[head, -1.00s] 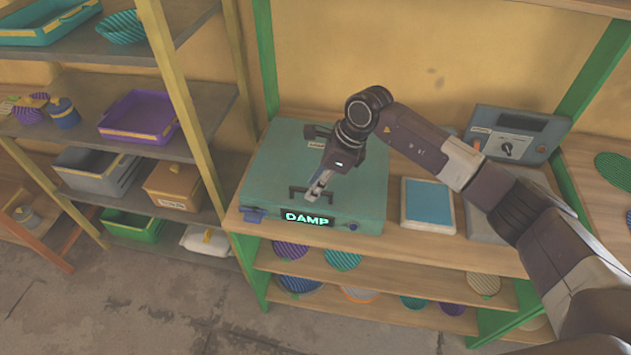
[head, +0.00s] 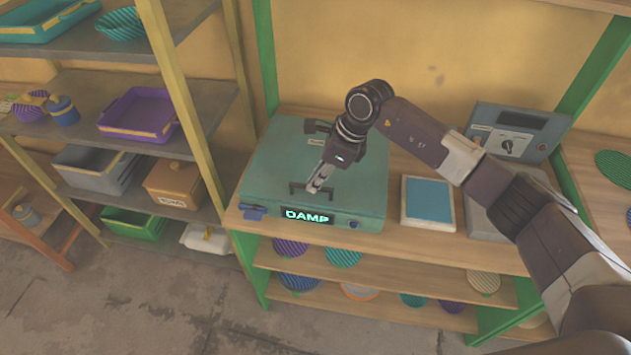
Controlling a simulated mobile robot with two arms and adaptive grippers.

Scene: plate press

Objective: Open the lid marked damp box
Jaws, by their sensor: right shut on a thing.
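The damp box (head: 268,180) is a teal case on the wooden bench, with a glowing "DAMP" label (head: 307,216) on its front edge. Its lid looks down; I cannot tell whether there is a small gap. A dark handle (head: 297,188) stands on the lid near the front. My right gripper (head: 318,186) reaches down from above and is shut on this handle. Its fingers hide part of the handle, and the wrist covers part of the lid. My left gripper is not in view.
A blue-topped pad (head: 428,200) and a grey control panel (head: 515,133) with a knob stand on the bench to the right. A shelf post (head: 180,95) rises close to the left. Bins and a purple tray (head: 138,115) fill the left shelves.

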